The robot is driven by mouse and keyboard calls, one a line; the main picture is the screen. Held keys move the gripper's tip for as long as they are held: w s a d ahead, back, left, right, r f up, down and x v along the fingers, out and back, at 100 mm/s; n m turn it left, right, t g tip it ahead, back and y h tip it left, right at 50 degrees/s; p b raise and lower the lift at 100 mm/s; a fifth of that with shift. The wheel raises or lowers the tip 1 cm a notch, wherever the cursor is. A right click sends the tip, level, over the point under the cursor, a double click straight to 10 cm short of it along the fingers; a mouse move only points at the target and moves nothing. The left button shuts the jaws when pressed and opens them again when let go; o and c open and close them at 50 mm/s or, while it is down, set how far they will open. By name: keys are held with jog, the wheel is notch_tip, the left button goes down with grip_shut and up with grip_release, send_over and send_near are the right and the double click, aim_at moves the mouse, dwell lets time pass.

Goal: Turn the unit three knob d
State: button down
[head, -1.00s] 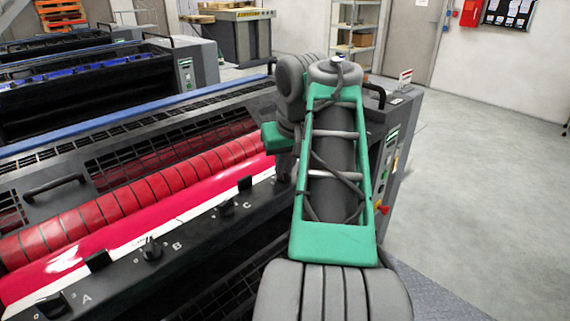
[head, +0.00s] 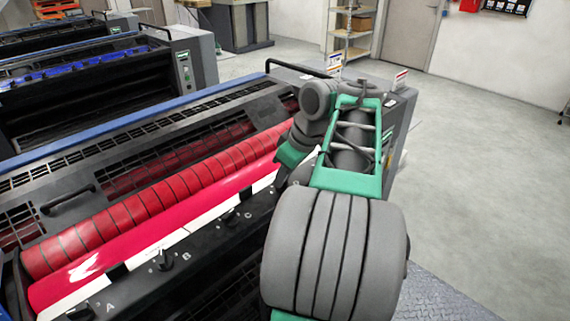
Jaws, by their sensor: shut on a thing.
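The nearest press unit (head: 130,140) has a dark front rail with black knobs. Knob A (head: 80,312), knob B (head: 165,262) and knob C (head: 232,217) show along it, each beside its letter. Knob D is hidden behind my arm, further right along the rail. My gripper (head: 300,172) is at that end of the rail, a grey part of it showing below the green wrist link. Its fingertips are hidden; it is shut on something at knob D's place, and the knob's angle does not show.
Red rollers (head: 130,225) lie just behind the knob rail. A black handle (head: 70,193) stands on the left of the guard, and a black rail (head: 300,66) at the far end. More units stand at the back left. The grey floor (head: 480,150) to the right is clear.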

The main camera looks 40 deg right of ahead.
jog(key=shift+d+n+y+p, duration=0.1)
jog(key=shift+n+y+p, duration=0.3)
jog(key=shift+n+p, duration=0.65)
jog(key=shift+n, duration=0.35)
jog(key=c, duration=1.8)
grip_release()
jog(key=shift+s, duration=0.15)
jog(key=o, duration=0.3)
jog(key=p+v, duration=0.3)
jog(key=v, duration=0.4)
jog(key=shift+r, duration=0.35)
jog(key=shift+d, duration=0.1)
